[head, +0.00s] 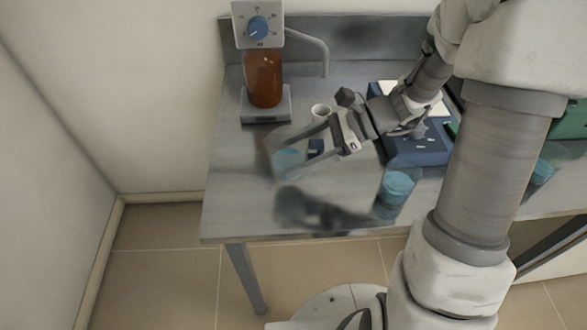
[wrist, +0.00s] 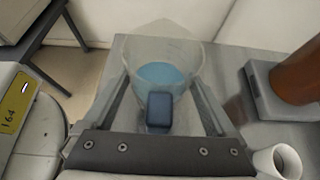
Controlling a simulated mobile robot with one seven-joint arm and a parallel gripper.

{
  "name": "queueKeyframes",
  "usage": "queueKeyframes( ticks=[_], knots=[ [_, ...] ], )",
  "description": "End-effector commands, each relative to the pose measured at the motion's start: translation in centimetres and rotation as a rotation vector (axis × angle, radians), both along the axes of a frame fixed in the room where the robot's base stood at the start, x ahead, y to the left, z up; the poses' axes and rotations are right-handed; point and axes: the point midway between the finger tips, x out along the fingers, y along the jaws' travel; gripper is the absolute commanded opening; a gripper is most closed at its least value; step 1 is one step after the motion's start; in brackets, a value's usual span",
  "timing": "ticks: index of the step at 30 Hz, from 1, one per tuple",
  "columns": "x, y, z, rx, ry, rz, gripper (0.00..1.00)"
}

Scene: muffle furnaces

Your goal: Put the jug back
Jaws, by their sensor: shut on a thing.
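The jug (head: 286,162) is clear, with blue liquid inside and a dark blue handle. It is over the left part of the metal bench. My gripper (head: 281,158) reaches in from the right and is shut on the jug, one finger along each side. In the wrist view the jug (wrist: 165,50) sits between the fingers (wrist: 160,82), its handle (wrist: 159,110) facing my palm. I cannot tell whether its base touches the bench. A dark, blurred reflection shows on the steel in front of it.
A brown bottle (head: 264,80) stands on a grey base (head: 265,117) under a blue dial. A small white cup (head: 320,111) is behind my gripper. Clear vessels with blue liquid (head: 397,187) stand to the right, near a blue box (head: 428,153). The bench's front left (head: 235,215) is clear.

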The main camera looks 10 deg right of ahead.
Motion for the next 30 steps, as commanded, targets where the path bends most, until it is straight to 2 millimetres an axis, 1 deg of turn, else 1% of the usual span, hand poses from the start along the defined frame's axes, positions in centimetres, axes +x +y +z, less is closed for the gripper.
queueKeyframes(
  ticks=[2,5,12,13,20,25,26,27,30],
  knots=[
    [0.0,0.6,-0.4,0.001,-0.001,0.0,0.0],
    [0.0,0.8,-0.8,0.001,0.0,0.0,0.0],
    [0.0,0.8,-4.2,0.002,0.003,-0.002,0.0],
    [0.0,0.8,-4.4,0.002,0.002,-0.001,0.0],
    [0.0,0.8,-4.4,0.001,-0.001,0.0,0.0],
    [0.0,0.8,-4.9,0.001,-0.001,-0.001,0.0],
    [0.0,0.7,-4.8,0.0,-0.001,-0.001,0.97],
    [0.0,0.7,-4.8,0.0,-0.001,-0.001,1.0],
    [0.0,0.7,-4.8,0.0,-0.001,-0.001,1.0]
  ],
)
